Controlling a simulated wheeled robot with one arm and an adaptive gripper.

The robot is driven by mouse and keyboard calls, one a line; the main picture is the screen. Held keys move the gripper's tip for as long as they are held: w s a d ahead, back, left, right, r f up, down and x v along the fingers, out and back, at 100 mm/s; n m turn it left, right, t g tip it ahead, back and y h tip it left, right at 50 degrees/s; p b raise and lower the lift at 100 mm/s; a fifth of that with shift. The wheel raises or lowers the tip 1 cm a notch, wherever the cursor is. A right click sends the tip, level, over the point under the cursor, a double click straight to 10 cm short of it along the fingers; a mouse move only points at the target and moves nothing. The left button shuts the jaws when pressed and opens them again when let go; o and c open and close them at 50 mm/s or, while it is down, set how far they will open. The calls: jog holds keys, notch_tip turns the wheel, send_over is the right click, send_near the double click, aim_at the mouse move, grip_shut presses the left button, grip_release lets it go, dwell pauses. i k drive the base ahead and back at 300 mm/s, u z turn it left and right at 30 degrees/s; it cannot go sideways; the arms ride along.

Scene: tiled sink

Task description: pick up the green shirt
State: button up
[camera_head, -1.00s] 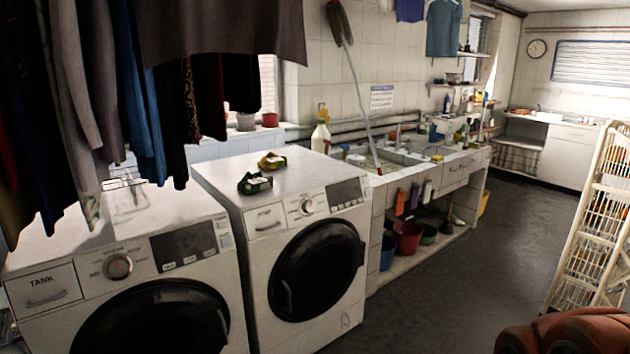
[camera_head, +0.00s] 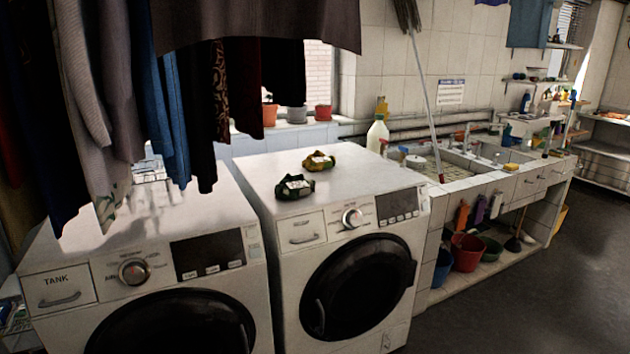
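A small crumpled dark green cloth (camera_head: 295,187) with a pale label or patch lies on top of the right-hand washing machine (camera_head: 250,172), near its front edge. It looks like the green shirt, but its folded shape makes this hard to confirm. A similar yellow-brown bundle (camera_head: 318,161) lies just behind it and to its right. My gripper is not in view.
Dark clothes (camera_head: 200,100) hang low over the left washing machine (camera_head: 62,252). A spray bottle (camera_head: 377,134) and a sink (camera_head: 470,160) with a leaning mop (camera_head: 425,90) are to the right. Open floor (camera_head: 520,300) lies at the lower right.

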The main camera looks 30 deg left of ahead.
aim_at(290, 187)
jog(key=i, duration=3.4)
jog(key=u, duration=3.95)
jog(key=i, duration=0.5)
jog(key=z, duration=0.05)
